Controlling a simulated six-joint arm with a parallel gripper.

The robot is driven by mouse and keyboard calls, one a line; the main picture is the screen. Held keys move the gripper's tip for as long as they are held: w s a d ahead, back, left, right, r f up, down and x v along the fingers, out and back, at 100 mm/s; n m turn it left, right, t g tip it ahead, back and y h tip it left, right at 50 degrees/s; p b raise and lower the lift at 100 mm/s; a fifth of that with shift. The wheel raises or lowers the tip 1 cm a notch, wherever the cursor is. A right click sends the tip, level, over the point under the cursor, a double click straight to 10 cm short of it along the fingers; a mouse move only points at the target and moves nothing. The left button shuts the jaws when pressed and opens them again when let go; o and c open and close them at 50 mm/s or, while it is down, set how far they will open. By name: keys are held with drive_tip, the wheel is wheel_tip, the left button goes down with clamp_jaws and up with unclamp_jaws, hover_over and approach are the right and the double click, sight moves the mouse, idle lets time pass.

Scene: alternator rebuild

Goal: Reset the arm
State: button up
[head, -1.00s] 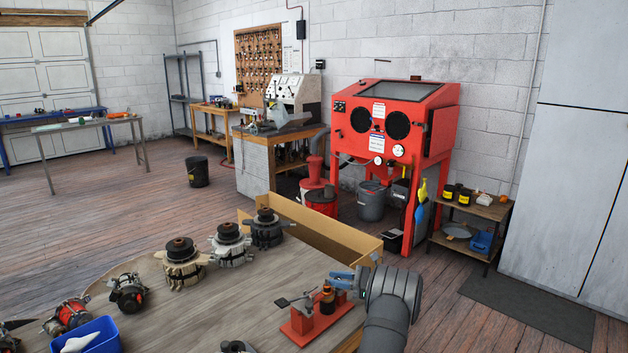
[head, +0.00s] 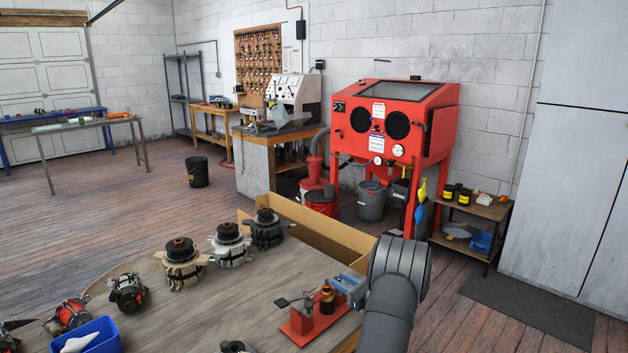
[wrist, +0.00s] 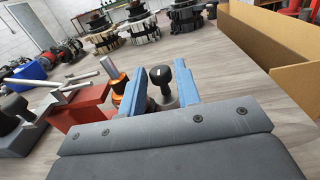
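My gripper (head: 352,290) is near the right edge of the round wooden table (head: 215,310), to the right of a red fixture (head: 312,322). In the wrist view its two blue fingers (wrist: 161,88) stand apart, so it is open. A black knob on a short post (wrist: 161,76) shows in the gap between the fingers. I cannot tell whether it is between them or beyond them, and no contact shows. The red fixture (wrist: 85,103) with its metal bars lies left of the fingers.
Several alternator parts (head: 180,262) line the table's far and left sides. A blue bin (head: 100,338) is at the front left. An open cardboard box (head: 335,236) stands at the back right. The red blast cabinet (head: 395,120) is farther off. The table's middle is clear.

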drive_tip(key=v, duration=1.3)
drive_tip(key=shift+d, duration=0.2)
